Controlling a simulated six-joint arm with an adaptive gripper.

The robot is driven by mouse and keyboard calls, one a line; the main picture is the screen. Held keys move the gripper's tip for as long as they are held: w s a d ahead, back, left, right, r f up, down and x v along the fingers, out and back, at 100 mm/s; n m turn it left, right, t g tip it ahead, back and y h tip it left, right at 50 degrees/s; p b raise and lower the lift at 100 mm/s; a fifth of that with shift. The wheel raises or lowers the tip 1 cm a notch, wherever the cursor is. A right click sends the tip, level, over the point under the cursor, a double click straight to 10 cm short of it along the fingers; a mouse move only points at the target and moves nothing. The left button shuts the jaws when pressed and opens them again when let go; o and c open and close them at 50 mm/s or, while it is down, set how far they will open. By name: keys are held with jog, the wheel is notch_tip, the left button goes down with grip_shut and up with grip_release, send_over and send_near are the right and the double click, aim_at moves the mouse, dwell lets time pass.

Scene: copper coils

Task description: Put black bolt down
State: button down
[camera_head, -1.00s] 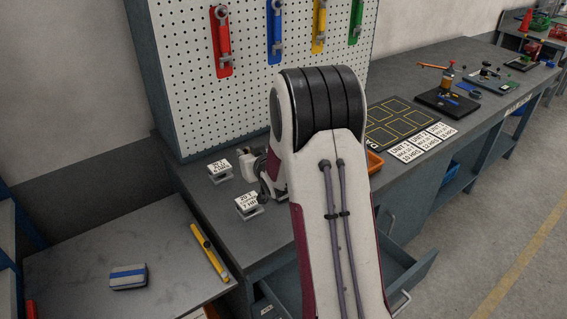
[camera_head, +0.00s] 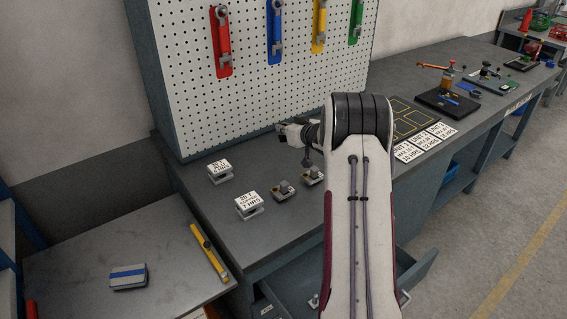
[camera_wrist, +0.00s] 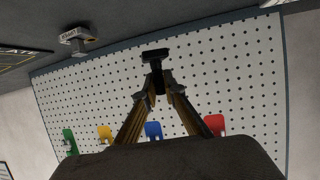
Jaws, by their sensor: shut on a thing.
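My gripper (camera_wrist: 158,82) is shut on a black bolt (camera_wrist: 155,54) in the wrist view. The bolt shows as a dark piece with a wide flat end sticking out past the fingertips. The pegboard is behind it in that view. In the head view my gripper (camera_head: 288,129) is held in the air over the bench, in front of the lower pegboard and left of my wrist. The bolt is too small or hidden to make out there.
A black mat with yellow squares (camera_head: 404,118) is partly behind my arm, beside white cards (camera_head: 423,143). The pegboard (camera_head: 180,60) rises behind. A drawer (camera_head: 375,275) is open.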

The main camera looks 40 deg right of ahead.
jog(key=shift+w+r, duration=0.25)
jog(key=shift+f, duration=0.15)
jog(key=shift+f, duration=3)
jog(key=shift+f, duration=1.85)
jog(key=shift+f, duration=0.15)
jog(key=c, duration=2.1)
grip_release()
jog(key=shift+c, duration=0.2)
